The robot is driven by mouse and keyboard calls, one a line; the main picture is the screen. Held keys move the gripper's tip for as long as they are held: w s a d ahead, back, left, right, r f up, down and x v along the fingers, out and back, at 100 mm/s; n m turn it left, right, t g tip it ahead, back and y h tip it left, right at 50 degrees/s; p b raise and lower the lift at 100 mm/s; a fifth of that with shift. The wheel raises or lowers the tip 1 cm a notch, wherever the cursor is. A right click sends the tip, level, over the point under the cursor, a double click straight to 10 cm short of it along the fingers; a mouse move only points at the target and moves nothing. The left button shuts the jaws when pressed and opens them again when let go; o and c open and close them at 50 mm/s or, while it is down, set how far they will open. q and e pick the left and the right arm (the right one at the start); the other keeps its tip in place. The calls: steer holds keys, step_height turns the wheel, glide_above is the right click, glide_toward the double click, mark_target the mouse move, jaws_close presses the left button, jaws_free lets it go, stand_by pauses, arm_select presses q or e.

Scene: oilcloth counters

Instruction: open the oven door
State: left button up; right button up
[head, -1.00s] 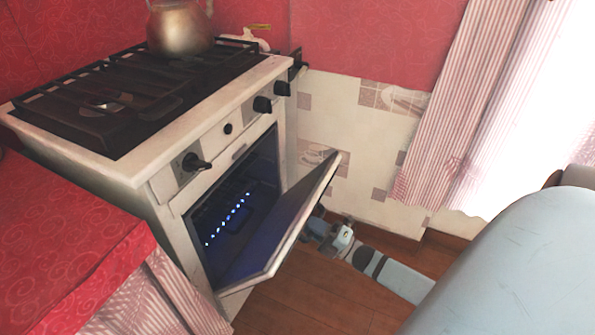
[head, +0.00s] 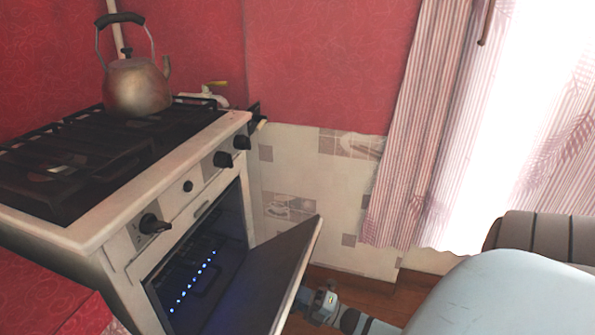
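The white oven (head: 125,262) stands at the left in the head view. Its door (head: 280,272) is hinged at the bottom and tilted outward, partly open. The dark inside of the oven (head: 203,262) shows, with a row of small blue lights. My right gripper (head: 312,306) is low, just right of the door's outer side. The door hides part of it, so I cannot tell its finger state or whether it touches the door. My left gripper is not in view.
A metal kettle (head: 137,88) stands on the black stove grate (head: 75,150). A red-covered counter (head: 45,300) is left of the oven. A tiled wall (head: 315,195) and striped curtain (head: 420,130) are behind. Some wooden floor (head: 370,292) shows between door and wall.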

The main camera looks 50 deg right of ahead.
steer(key=shift+o, duration=1.3)
